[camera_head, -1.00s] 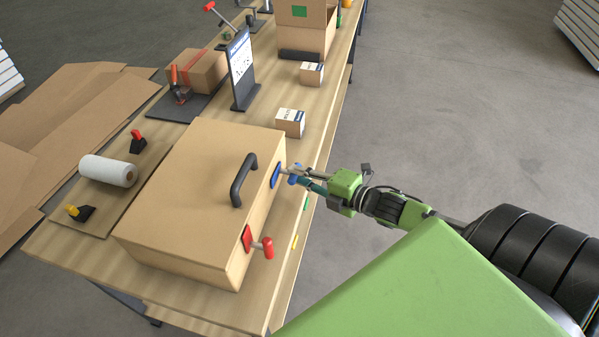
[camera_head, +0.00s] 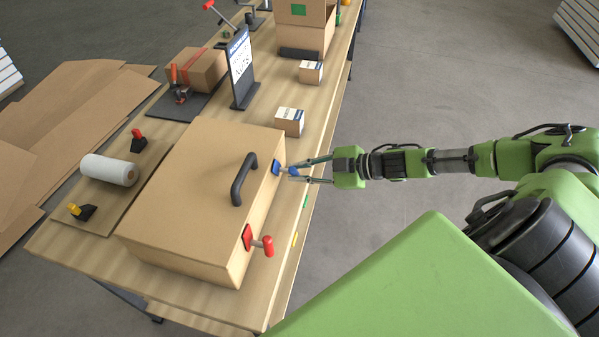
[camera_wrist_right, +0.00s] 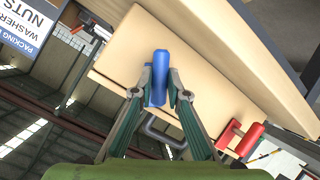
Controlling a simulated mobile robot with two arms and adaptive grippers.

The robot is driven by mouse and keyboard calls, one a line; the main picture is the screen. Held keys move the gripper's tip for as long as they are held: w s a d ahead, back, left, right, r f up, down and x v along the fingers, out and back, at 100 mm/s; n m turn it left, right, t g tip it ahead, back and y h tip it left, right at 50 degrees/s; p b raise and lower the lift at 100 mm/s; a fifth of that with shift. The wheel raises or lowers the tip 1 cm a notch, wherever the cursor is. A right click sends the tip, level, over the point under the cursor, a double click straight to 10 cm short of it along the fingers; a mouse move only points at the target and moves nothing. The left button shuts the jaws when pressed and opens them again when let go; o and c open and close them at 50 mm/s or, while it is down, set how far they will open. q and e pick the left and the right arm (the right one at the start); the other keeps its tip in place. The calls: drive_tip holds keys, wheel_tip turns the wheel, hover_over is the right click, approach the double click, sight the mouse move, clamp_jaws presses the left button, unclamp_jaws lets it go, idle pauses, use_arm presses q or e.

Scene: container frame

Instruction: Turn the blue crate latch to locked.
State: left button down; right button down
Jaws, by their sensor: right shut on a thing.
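The wooden crate (camera_head: 190,190) stands on the near end of the table with its lid shut. The blue latch (camera_head: 277,168) is on its right side, towards the far end. My right gripper (camera_head: 292,170) is at this latch, and its fingers are shut on the blue handle. In the right wrist view, the blue handle (camera_wrist_right: 160,72) sits between the two fingertips of the gripper (camera_wrist_right: 159,88). The fingers partly hide the latch, so its exact angle is hard to read. My left gripper is not in view.
A red latch (camera_head: 261,244) sticks out from the same crate side, nearer the front. A black handle (camera_head: 243,180) rises from the lid. Small boxes (camera_head: 289,121) and a sign (camera_head: 241,68) stand farther back. The floor right of the table is clear.

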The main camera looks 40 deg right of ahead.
drive_tip(key=shift+w+d+r+m+g+y+p, duration=0.15)
drive_tip(key=shift+m+g+y+p, duration=0.55)
drive_tip(key=shift+m, duration=0.4)
drive_tip(key=shift+m+y, duration=0.5)
drive_tip(key=shift+m, duration=0.3)
drive_tip(key=shift+p, duration=0.3)
drive_tip(key=c, duration=2)
unclamp_jaws()
drive_tip(key=shift+f, duration=0.2)
drive_tip(key=shift+o, duration=0.2)
drive_tip(key=shift+d, duration=0.15)
drive_tip(key=v, duration=1.1)
drive_tip(key=shift+d+r, duration=0.25)
drive_tip(key=shift+d, duration=0.05)
